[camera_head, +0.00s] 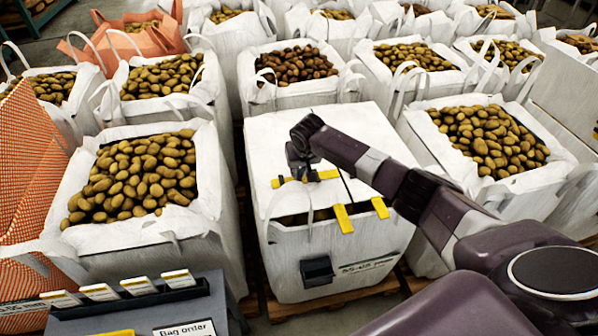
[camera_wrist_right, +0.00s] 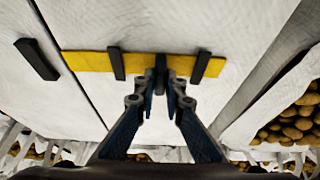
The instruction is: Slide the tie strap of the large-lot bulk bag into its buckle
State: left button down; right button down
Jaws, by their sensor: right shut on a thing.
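The white bulk bag (camera_head: 290,255) stands in the middle of the head view, its top covered by white flaps. My right gripper (camera_head: 300,170) is over its top, shut on the yellow tie strap (camera_head: 327,175). In the right wrist view, the fingertips (camera_wrist_right: 160,82) close at the middle of the strap (camera_wrist_right: 90,61), which lies across the white fabric with dark bands on it. A dark bar, seemingly the buckle (camera_wrist_right: 37,60), lies just left of the strap's left end, with a small gap between them. The fingers hide part of the strap. My left gripper is out of view.
Two more yellow strips (camera_head: 343,218) lie at the bag's front top edge. A black box (camera_head: 317,270) is on its front face. Open potato-filled bags stand around, one on the left (camera_head: 215,225). A grey card stand (camera_head: 140,310) marked "Bag order" is at front left.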

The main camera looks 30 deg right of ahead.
aim_at(320, 173)
jog(key=shift+d, duration=0.1)
jog(key=d, duration=0.2)
jog(key=s+d+p, duration=0.1)
jog(key=d, duration=0.4)
jog(key=shift+s+p, duration=0.4)
jog(key=c, duration=2.5)
grip_release()
jog(key=o, duration=0.5)
jog(key=shift+d, duration=0.15)
jog(key=shift+r, duration=0.1)
jog(key=v, duration=1.1)
jog(key=shift+s+r, duration=0.25)
jog(key=shift+r, duration=0.1)
